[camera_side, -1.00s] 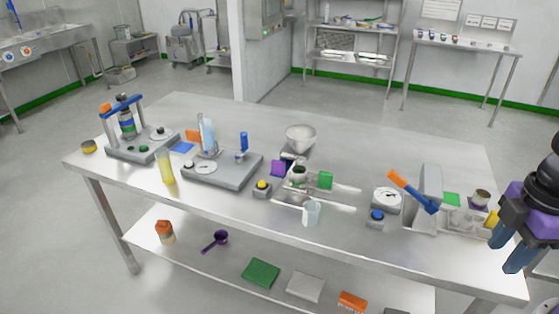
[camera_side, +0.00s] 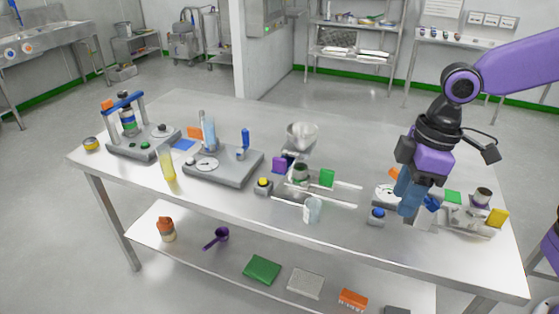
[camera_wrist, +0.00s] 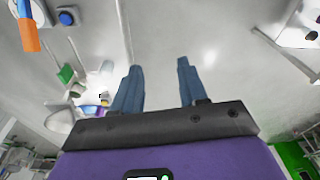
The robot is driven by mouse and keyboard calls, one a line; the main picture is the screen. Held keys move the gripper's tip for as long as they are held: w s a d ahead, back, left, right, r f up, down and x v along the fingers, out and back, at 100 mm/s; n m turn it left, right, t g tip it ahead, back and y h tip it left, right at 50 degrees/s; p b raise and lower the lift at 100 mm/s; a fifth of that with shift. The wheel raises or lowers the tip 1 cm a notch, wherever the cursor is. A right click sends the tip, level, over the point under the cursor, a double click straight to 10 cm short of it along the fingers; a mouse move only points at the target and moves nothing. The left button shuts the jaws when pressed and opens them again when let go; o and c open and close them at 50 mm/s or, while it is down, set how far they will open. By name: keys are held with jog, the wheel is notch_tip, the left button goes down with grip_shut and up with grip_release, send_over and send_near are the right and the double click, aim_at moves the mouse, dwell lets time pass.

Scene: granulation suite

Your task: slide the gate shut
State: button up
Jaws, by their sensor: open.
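A steel hopper (camera_side: 302,135) stands mid-table in the side view. Below it are two pale rails (camera_side: 340,184) and a green block (camera_side: 327,177) by the rear rail. The block looks like the gate's handle, but I cannot tell for sure. In the wrist view the green block (camera_wrist: 66,73) is at left, beside the rails (camera_wrist: 124,32). My gripper (camera_side: 406,197) is above the table's right part, to the right of the green block and apart from it. In the wrist view my gripper (camera_wrist: 158,88) has its fingers spread, with nothing between them.
A dial device (camera_side: 385,194), a blue button box (camera_side: 376,217) and a blue-and-orange lever (camera_wrist: 28,32) are close to my gripper. A clear beaker (camera_side: 313,209) stands by the front rail. A yellow button box (camera_side: 263,186) is left of the rails.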

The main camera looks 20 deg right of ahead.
jog(key=w+a+r+m+t+y, duration=0.1)
jog(key=w+a, duration=0.2)
jog(key=w, duration=0.6)
jog(key=w+a, duration=0.3)
jog(key=w, duration=0.7)
jog(key=m+t, duration=0.1)
jog(key=t, duration=0.1)
send_near(280, 159)
jog(key=shift+y, duration=0.3)
jog(key=x, duration=1)
jog(key=shift+d+f, duration=0.15)
jog(key=shift+f, duration=0.15)
jog(key=shift+c, duration=0.3)
